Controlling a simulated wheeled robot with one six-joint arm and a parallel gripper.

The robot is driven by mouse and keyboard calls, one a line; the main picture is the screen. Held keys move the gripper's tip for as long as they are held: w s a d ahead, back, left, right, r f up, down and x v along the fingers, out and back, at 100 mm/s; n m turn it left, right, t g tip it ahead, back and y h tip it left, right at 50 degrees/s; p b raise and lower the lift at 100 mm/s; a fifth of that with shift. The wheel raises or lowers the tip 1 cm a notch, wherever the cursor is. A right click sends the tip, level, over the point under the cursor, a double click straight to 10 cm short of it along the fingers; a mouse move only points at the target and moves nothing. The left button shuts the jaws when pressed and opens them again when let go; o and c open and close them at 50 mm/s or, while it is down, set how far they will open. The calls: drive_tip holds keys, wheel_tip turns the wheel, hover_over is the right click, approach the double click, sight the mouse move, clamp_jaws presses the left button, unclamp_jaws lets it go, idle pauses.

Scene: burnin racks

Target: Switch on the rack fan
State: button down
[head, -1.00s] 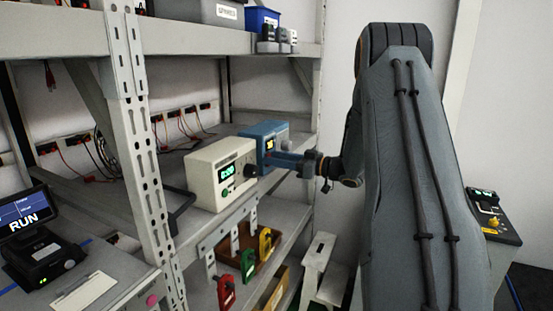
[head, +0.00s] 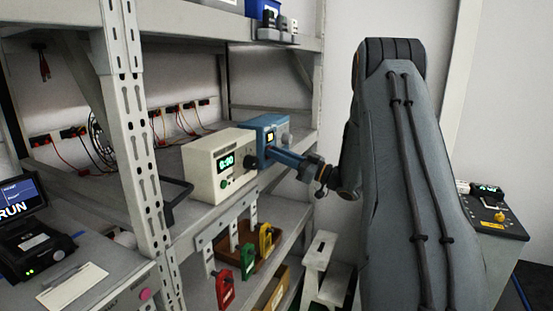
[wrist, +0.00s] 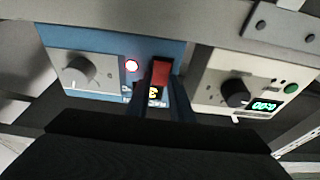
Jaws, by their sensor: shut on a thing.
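A blue box (head: 265,128) with a grey knob stands on the middle shelf, and it fills the upper left of the wrist view (wrist: 110,50). Its front has a small red-white lit lamp (wrist: 131,65), a partly hidden label with a yellow patch, and a red switch lever (wrist: 160,73). My gripper (head: 272,153) is at the box's front. In the wrist view its two dark fingers (wrist: 161,88) are shut on the red lever, one on each side. The fingers hide part of the label. Which position the lever is in cannot be told.
A cream box (head: 220,168) with a green display and black knob stands close beside the blue box. A perforated post (head: 135,130) rises at left. Red, green and yellow clamps (head: 248,260) hang below. A round fan-like thing (head: 100,135) is partly behind the post.

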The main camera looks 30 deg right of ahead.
drive_tip(key=c, duration=1.6)
unclamp_jaws()
drive_tip(key=shift+o, duration=0.2)
drive_tip(key=b+v, duration=0.2)
drive_tip(key=v, duration=0.6)
drive_tip(key=shift+b, duration=0.3)
